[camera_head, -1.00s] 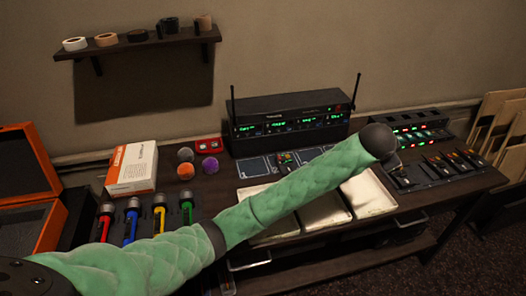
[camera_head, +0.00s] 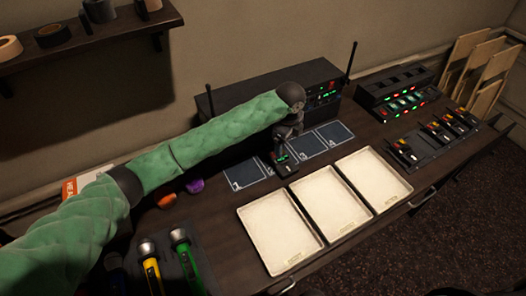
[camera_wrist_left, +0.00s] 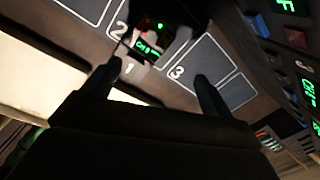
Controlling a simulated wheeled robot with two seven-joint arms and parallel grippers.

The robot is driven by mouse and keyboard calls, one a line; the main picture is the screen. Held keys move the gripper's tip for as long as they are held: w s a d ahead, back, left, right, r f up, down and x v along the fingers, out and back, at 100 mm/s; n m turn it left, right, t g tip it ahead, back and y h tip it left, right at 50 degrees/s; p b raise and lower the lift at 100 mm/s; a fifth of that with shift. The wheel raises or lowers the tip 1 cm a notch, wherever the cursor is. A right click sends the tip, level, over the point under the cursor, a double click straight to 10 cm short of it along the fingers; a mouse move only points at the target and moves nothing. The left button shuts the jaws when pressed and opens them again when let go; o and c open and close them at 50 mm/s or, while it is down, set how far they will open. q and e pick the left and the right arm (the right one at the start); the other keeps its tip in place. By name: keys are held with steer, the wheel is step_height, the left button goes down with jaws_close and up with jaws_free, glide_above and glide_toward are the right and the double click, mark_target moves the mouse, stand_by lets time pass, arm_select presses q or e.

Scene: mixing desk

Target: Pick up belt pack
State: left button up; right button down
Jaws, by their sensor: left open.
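A small dark belt pack (camera_head: 285,167) with a lit green display lies on the numbered dark mat squares in front of the black receiver unit. In the left wrist view the belt pack (camera_wrist_left: 147,43) sits near the squares marked 2 and 3. My left gripper (camera_head: 284,150) is open and close above the belt pack, partly covering it in the head view. In the left wrist view its two fingers (camera_wrist_left: 158,84) are spread and empty, with the belt pack just beyond them. No contact shows. My right gripper is not in view.
Three cream trays (camera_head: 331,203) stand in front of the mat squares. The black receiver (camera_head: 236,104) with antennas stands behind. Several similar packs (camera_head: 440,134) stand in a rack at right. Flashlights (camera_head: 151,266) lie at front left. A tape shelf (camera_head: 88,42) hangs at upper left.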

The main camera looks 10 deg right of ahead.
mark_target(282, 160)
arm_select(q)
steer(key=shift+a+f+m, duration=0.1)
steer(key=shift+a+m, duration=0.3)
steer(key=shift+m, duration=0.1)
steer(key=shift+s+a+m+g, duration=0.15)
steer(key=shift+m+g, duration=0.15)
steer(key=shift+m, duration=0.2)
steer(key=shift+s+a+m+y, duration=0.15)
steer(key=shift+s+m+y, duration=0.2)
steer(key=shift+m, duration=0.85)
steer(key=shift+a+m, duration=0.1)
steer(key=shift+m, duration=0.3)
steer(key=shift+f+p, duration=0.55)
steer(key=shift+f, duration=0.7)
step_height(282, 160, down, 4)
steer(key=p, duration=0.2)
steer(key=shift+s+p, duration=0.15)
steer(key=shift+p, duration=0.15)
steer(key=shift+f, duration=0.65)
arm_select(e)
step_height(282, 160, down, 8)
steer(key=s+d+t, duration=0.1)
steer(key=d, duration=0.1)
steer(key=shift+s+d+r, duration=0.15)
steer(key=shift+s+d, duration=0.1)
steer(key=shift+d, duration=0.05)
arm_select(q)
steer(key=c, duration=1.2)
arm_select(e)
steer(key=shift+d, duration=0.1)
